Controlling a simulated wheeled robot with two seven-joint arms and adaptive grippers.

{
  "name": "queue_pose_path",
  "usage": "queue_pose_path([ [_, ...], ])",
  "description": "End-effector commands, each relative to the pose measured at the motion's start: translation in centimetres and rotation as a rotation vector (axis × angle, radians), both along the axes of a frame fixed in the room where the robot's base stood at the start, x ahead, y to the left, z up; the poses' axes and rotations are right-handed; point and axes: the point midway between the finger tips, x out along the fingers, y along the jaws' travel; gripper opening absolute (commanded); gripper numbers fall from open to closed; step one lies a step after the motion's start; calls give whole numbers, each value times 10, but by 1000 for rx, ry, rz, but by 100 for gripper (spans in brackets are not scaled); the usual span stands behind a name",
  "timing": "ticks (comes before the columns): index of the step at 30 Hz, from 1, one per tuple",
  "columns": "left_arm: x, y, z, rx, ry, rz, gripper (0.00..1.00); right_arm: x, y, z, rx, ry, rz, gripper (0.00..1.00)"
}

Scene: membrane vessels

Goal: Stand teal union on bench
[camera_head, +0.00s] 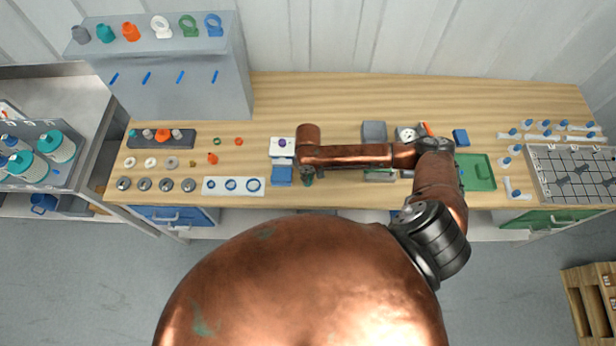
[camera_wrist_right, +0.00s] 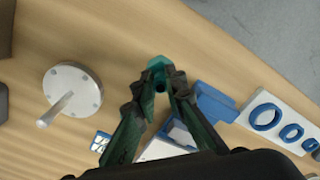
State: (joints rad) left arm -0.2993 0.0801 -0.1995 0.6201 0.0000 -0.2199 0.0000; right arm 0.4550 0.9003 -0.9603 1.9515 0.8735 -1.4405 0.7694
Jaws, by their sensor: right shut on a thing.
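The teal union (camera_wrist_right: 157,64) shows in the right wrist view as a small teal piece between the fingertips. In the head view my right gripper (camera_head: 308,181) shows only as a small dark green tip below the copper arm, near the front of the bench (camera_head: 335,95). The union cannot be made out there. Whether it touches the wood I cannot tell. My left gripper is not in view.
A blue block (camera_head: 282,175) stands close left of the gripper; it also shows in the wrist view (camera_wrist_right: 213,103). Left of it lies a white plate with blue rings (camera_head: 206,186). A round disc with a pin (camera_wrist_right: 72,88) is nearby. A green tray (camera_head: 481,182) lies right.

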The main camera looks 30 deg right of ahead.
Motion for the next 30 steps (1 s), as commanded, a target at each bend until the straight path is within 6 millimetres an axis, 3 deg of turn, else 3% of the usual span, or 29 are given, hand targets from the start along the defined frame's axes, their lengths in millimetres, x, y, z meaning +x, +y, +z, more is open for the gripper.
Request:
queue_pose_path([
  [3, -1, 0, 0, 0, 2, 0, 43, 0, 0, -11, -1, 0, 0, 0],
  [13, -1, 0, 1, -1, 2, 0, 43, 0, 0, -14, -1, -1, 0, 0],
  [14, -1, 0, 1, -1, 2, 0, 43, 0, 0, -14, -1, -1, 0, 12],
  [21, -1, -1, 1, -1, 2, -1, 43, 0, 0, -14, -1, -1, 0, 29],
  [30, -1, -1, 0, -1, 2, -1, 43, 0, 0, -13, -1, 0, 0, 29],
])
